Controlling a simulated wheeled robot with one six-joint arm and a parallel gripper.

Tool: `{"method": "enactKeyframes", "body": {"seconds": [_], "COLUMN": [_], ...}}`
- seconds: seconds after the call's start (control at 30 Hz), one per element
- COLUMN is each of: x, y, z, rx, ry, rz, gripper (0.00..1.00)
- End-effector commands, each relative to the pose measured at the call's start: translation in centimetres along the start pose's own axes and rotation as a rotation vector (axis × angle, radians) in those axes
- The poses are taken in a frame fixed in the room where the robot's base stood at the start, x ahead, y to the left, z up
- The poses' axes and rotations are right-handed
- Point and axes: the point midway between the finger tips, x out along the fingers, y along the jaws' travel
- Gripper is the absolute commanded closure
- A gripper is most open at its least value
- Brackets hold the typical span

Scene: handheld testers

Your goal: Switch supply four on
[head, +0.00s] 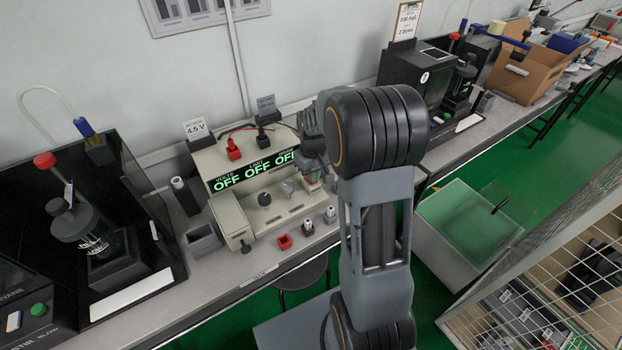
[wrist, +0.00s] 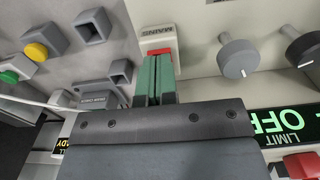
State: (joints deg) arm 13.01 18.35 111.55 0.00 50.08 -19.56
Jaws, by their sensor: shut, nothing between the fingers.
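The power supply (head: 262,205) is a cream box on the bench; its display (head: 255,172) reads OFF three times. Its number does not show. In the wrist view, its red switch (wrist: 160,51), marked MAINS, sits in a pale surround. My gripper (wrist: 158,60) is shut and empty, with its green fingertips right at the switch's near edge. They partly cover the switch, and I cannot tell whether they touch it. In the head view my gripper (head: 312,178) is at the supply's right end, partly hidden by my arm, and the switch cannot be made out.
Red and black plugs (head: 233,149) stand on the supply's back. A black stirrer enclosure (head: 150,205) is on the left, and another black instrument (head: 405,75) on the right. Small grey sockets and a red one (head: 284,242) lie in front.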

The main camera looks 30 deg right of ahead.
Motion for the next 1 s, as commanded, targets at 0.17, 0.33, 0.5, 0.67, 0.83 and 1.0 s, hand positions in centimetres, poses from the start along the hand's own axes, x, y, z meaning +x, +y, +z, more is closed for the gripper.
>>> {"method": "enactKeyframes", "body": {"seconds": [0.17, 0.33, 0.5, 0.67, 0.83, 1.0], "x": [0.3, 0.6, 0.9, 1.0, 0.7, -0.5], "y": [0.0, 0.0, 0.0, 0.0, 0.0, 0.0], "z": [0.0, 0.0, 0.0, 0.0, 0.0, 0.0], "rx": [0.000, 0.000, 0.000, 0.000, 0.000, 0.000], "ry": [0.000, -0.001, -0.001, -0.001, -0.002, -0.001], "rz": [0.000, 0.000, 0.000, 0.000, -0.001, 0.000], "gripper": [1.00, 1.00, 1.00, 1.00, 1.00, 1.00]}}
